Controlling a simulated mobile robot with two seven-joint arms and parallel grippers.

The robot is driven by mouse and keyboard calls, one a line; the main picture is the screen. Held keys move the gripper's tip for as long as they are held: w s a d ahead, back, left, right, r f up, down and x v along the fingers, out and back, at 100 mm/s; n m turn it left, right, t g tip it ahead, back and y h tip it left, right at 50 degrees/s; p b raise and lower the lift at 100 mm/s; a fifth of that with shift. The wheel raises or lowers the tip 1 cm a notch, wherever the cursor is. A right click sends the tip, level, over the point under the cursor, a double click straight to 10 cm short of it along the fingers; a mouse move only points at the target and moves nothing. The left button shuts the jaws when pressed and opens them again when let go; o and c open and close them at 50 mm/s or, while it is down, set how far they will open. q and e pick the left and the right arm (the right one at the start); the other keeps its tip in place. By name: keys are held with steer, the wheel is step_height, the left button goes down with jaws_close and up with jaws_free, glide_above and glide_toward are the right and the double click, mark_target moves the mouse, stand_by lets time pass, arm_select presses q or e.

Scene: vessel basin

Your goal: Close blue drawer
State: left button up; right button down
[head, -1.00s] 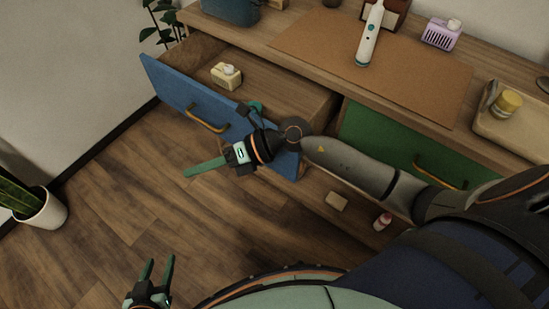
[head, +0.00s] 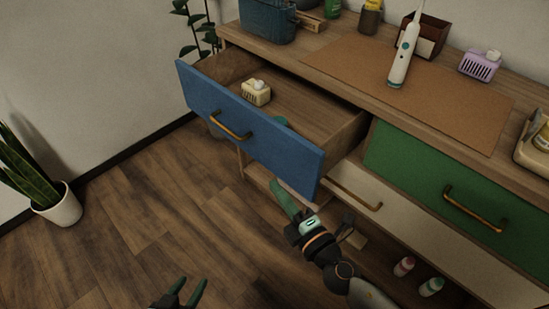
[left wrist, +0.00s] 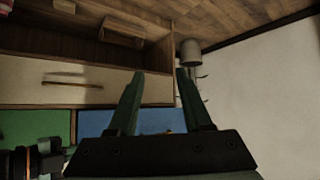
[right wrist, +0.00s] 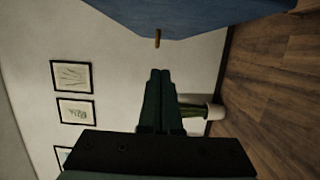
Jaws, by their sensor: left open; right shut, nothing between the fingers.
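The blue drawer (head: 262,138) stands pulled out at the upper left of the dresser, with a brass handle (head: 230,126) on its front. A cream box (head: 256,92) with a white top sits inside it. My right gripper (head: 280,188) is shut and empty, below the drawer front near its right end; whether it touches the drawer is unclear. The right wrist view shows the blue surface (right wrist: 200,14) beyond the shut fingers. My left gripper (head: 180,292) is open and empty at the bottom edge, well apart from the drawer. The blue front (left wrist: 130,122) also shows beyond its fingers.
A green drawer (head: 440,180) to the right and a white drawer (head: 415,225) below look shut. Small bottles (head: 431,287) stand low by the dresser. An electric toothbrush (head: 403,55) and other items are on top. A potted plant (head: 62,208) stands left; the floor between is clear.

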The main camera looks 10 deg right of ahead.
mark_target(274, 160)
arm_select(q)
steer(key=shift+s+d+f+g+p, duration=0.15)
steer(key=shift+s+f+g+p, duration=0.1)
steer(key=shift+s+g+p, duration=0.25)
arm_select(e)
steer(key=shift+w+d, duration=0.2)
steer(key=shift+w, duration=4.45)
